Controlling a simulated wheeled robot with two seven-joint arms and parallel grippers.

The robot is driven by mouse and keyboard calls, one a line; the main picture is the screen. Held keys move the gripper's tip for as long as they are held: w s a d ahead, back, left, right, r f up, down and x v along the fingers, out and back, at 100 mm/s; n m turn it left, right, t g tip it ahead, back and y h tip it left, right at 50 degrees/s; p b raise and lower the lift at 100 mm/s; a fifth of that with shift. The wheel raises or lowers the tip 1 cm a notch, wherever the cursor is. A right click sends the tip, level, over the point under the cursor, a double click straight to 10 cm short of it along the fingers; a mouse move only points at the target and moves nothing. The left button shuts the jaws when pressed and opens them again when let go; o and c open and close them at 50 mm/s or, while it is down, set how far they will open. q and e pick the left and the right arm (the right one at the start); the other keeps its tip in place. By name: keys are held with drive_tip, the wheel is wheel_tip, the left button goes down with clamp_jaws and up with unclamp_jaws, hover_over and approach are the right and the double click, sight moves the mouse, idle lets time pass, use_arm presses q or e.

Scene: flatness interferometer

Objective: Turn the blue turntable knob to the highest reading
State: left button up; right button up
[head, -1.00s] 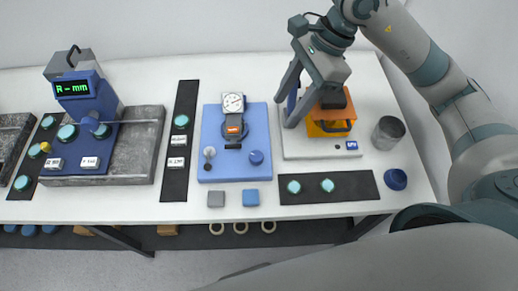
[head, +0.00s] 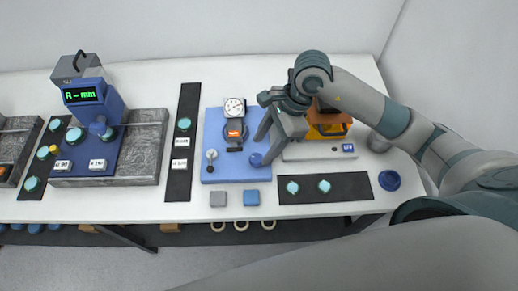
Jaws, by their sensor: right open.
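A blue knob (head: 256,160) sits at the lower right of a blue base plate (head: 221,174), likely the turntable knob. On the plate stand a white dial gauge (head: 235,106) and a dark round table with an orange block (head: 235,128). The dial's reading is too small to tell. My right gripper (head: 270,150) is open, pointing down, with one finger close to the blue knob; I cannot tell whether they touch. My left gripper is not in view.
A white unit with an orange part (head: 327,131) is partly hidden behind my right arm. A blue-headed instrument (head: 88,135) stands left.

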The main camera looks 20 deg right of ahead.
sight(257, 158)
drive_tip(key=shift+p+x, duration=0.55)
drive_tip(key=shift+x, duration=1.7)
drive_tip(key=shift+c, duration=0.6)
drive_tip(key=c, duration=0.9)
